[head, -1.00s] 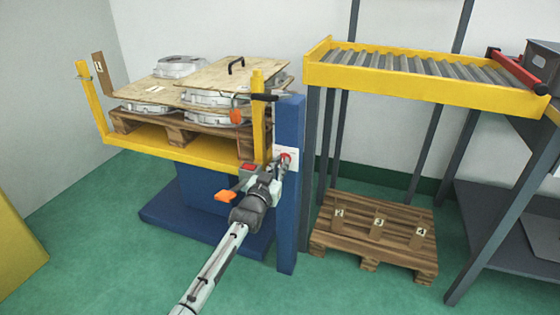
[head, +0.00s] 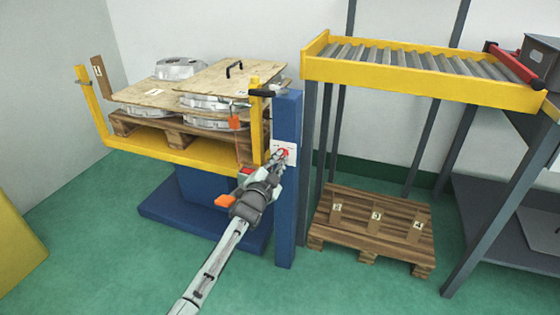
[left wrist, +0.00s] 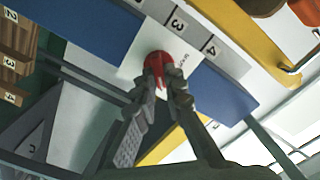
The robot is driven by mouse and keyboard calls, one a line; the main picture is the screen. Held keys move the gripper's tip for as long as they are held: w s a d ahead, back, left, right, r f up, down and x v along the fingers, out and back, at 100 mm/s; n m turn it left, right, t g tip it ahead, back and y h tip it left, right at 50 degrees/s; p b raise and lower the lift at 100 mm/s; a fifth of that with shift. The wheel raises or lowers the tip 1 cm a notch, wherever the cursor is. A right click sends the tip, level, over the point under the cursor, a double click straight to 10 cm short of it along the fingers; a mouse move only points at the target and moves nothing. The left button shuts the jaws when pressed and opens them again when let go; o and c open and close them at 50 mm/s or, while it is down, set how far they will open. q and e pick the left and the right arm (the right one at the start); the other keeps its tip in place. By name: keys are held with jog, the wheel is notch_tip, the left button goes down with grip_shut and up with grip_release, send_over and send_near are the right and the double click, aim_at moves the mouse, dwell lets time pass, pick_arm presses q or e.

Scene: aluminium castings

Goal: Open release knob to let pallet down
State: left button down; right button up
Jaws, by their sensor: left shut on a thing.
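The red release knob (head: 284,153) sits on a white plate on the blue post (head: 286,210) of the lift. My left gripper (head: 279,157) reaches up to it from below left. In the left wrist view the gripper (left wrist: 167,92) has its two fingertips closed around the lower part of the red knob (left wrist: 158,64). The loaded pallet (head: 190,135) rests on the raised yellow platform (head: 170,152), with castings and plywood sheets on it. My right gripper is not in view.
A yellow-framed roller conveyor (head: 420,82) stands to the right. A wooden pallet (head: 372,232) with numbered boards lies on the floor under it. A black handle (head: 262,93) juts out near the post's top. Green floor is clear in front.

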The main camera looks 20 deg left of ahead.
pick_arm(q)
jog(key=shift+s+f, duration=0.15)
jog(key=shift+f, duration=0.05)
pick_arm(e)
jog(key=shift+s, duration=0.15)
pick_arm(q)
jog(key=c, duration=1.6)
grip_release()
jog(key=shift+r, duration=0.15)
jog(key=s, duration=1.2)
jog(key=shift+a, duration=0.2)
